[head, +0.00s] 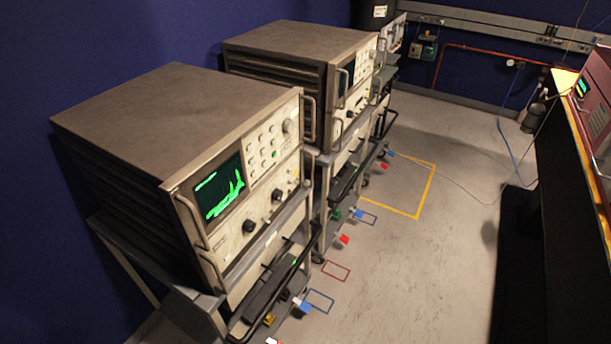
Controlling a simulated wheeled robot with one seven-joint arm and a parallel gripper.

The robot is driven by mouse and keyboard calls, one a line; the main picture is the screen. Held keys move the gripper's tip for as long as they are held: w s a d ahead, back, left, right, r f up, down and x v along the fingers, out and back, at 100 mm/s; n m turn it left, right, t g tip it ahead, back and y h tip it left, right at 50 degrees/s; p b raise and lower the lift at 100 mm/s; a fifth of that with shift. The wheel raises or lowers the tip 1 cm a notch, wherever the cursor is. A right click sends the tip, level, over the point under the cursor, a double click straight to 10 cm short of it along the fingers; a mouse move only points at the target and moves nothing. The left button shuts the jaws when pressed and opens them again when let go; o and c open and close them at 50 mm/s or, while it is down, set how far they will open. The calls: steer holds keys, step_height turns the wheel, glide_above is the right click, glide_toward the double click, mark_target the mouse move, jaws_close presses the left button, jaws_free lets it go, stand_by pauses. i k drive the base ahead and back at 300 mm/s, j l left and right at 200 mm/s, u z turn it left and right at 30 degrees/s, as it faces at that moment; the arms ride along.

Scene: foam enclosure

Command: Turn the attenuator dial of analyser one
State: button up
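Two beige analysers stand on trolleys along the left wall. The near analyser (150,110) has a lit screen (219,189) with a green trace. Its front panel has a dark knob (249,226) below the screen, another dark knob (278,195) to the right of it, and a grey round knob (288,126) at the upper right. The far analyser (300,45) is behind it, with a dark knob (350,114) on its panel. I cannot read the labels, so I cannot tell which is analyser one or which knob is the attenuator dial. My gripper is not in view.
Metal handles (190,221) stick out from the near analyser's front. Trolley rails (290,262) jut out below. The grey floor (400,270) in the middle is clear, with coloured tape outlines. A bench (561,160) with a red unit stands at right; a cable crosses the floor.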

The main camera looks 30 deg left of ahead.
mark_target(249, 225)
steer(key=i+u, duration=0.2)
steer(key=i, duration=0.3)
steer(key=i+u, duration=0.25)
steer(key=i, duration=0.25)
steer(key=i+l+u, duration=0.2)
steer(key=i, duration=0.35)
steer(key=i+l+u, duration=0.2)
steer(key=i, duration=0.25)
steer(key=i+z, duration=0.15)
steer(key=z, duration=0.25)
steer(key=i+j+z, duration=0.15)
steer(key=z, duration=0.25)
steer(key=i+j+z, duration=0.1)
steer(key=z, duration=0.3)
steer(key=i+j+z, duration=0.15)
steer(key=z, duration=0.25)
steer(key=j+z, duration=0.25)
steer(key=z, duration=3.65)
steer(key=j, duration=0.1)
